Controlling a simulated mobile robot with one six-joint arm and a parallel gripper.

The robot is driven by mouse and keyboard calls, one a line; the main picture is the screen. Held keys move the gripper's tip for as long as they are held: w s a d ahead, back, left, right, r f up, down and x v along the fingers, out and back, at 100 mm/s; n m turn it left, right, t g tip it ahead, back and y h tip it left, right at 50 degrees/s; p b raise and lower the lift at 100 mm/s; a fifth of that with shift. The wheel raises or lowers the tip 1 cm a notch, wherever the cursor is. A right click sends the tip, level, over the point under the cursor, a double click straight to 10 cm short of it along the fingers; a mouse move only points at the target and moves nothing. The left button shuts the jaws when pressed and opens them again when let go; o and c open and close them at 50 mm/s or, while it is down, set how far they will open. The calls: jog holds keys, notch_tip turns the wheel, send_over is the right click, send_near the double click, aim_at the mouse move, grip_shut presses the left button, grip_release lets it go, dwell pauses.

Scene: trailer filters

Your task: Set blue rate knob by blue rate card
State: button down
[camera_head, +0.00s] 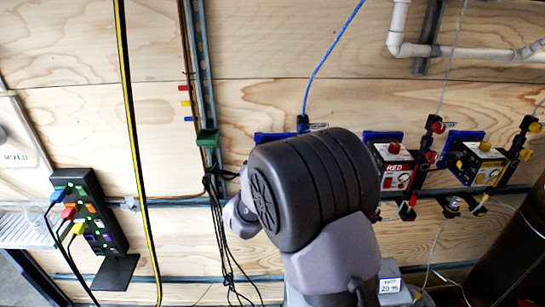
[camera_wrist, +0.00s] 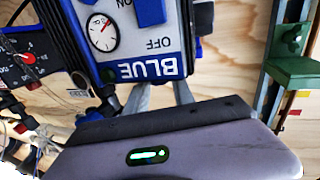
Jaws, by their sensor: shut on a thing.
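The blue unit (camera_wrist: 150,35) shows upside down in the wrist view, with a round dial, ON and OFF marks and a BLUE label. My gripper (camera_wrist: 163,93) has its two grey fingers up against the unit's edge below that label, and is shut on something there. This fits the blue rate knob, but the knob itself is hidden by the unit and the fingers. In the head view my arm covers the gripper and most of the blue unit; only its blue back plate (camera_head: 272,137) shows. I cannot make out a blue rate card for certain.
The red unit (camera_head: 397,168) and yellow unit (camera_head: 482,165) stand to the right on the plywood wall. A small white printed card (camera_head: 390,285) is at the lower right. A green block (camera_head: 207,138), hanging black cables and a power strip (camera_head: 88,215) are to the left.

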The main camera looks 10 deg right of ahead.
jog(key=shift+r, duration=0.1)
dwell(0.4)
jog(key=c, duration=1.1)
grip_release()
jog(key=shift+w+d, duration=0.1)
jog(key=v, duration=1.7)
jog(key=shift+s, duration=0.3)
